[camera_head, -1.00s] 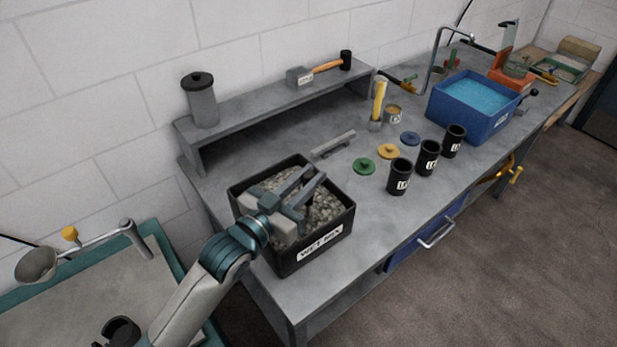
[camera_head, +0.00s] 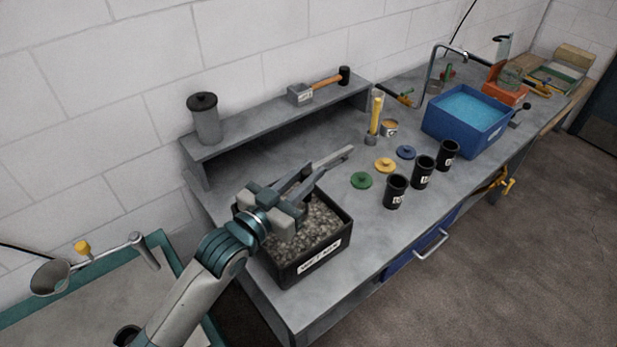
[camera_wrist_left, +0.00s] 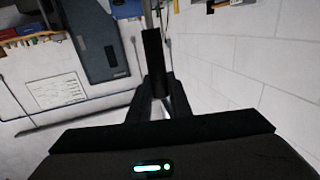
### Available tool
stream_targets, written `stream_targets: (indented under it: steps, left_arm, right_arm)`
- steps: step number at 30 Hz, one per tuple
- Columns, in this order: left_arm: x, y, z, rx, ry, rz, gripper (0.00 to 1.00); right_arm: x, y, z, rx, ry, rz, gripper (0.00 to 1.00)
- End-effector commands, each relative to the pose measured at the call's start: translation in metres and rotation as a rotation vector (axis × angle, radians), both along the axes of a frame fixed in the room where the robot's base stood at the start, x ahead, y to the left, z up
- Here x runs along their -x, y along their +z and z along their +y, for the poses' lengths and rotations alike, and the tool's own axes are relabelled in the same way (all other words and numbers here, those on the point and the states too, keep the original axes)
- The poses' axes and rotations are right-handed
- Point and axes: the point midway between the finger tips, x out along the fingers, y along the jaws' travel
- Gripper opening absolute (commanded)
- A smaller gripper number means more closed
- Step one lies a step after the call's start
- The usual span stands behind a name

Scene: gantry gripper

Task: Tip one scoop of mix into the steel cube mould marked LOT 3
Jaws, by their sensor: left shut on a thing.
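My left gripper (camera_head: 312,172) is over the black crate of wet mix (camera_head: 322,262), pointing toward the shelf. It also shows in the left wrist view (camera_wrist_left: 155,100), shut on a dark bar-shaped thing (camera_wrist_left: 153,48). Whether this is a scoop handle I cannot tell; no scoop bowl or carried mix can be made out. Grey lumpy mix (camera_head: 317,222) fills the crate, partly hidden by the gripper. A small grey box with a white label (camera_head: 300,94) stands on the shelf; it may be the steel cube mould, but its label is unreadable. My right gripper is not in view.
A grey bar (camera_head: 336,156) lies beyond the gripper. Black labelled cylinders (camera_head: 396,192) and coloured lids (camera_head: 361,180) stand right of the crate. A mallet (camera_head: 328,80) and lidded grey canister (camera_head: 205,120) share the raised shelf (camera_head: 250,119). A blue water tub (camera_head: 465,122) is farther back.

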Motion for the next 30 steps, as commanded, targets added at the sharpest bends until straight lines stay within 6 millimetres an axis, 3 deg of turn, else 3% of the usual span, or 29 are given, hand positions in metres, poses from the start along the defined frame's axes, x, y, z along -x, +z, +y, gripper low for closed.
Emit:
stream_targets:
  steps: [18, 30]
  left_arm:
    - [-0.021, 0.035, 0.014, 0.0, 0.0, 0.0, 0.0]
    - [-0.025, 0.042, 0.017, -0.001, 0.0, 0.001, 0.0]
  right_arm:
    - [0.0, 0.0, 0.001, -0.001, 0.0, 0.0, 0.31]
    - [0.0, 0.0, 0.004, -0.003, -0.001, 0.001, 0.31]
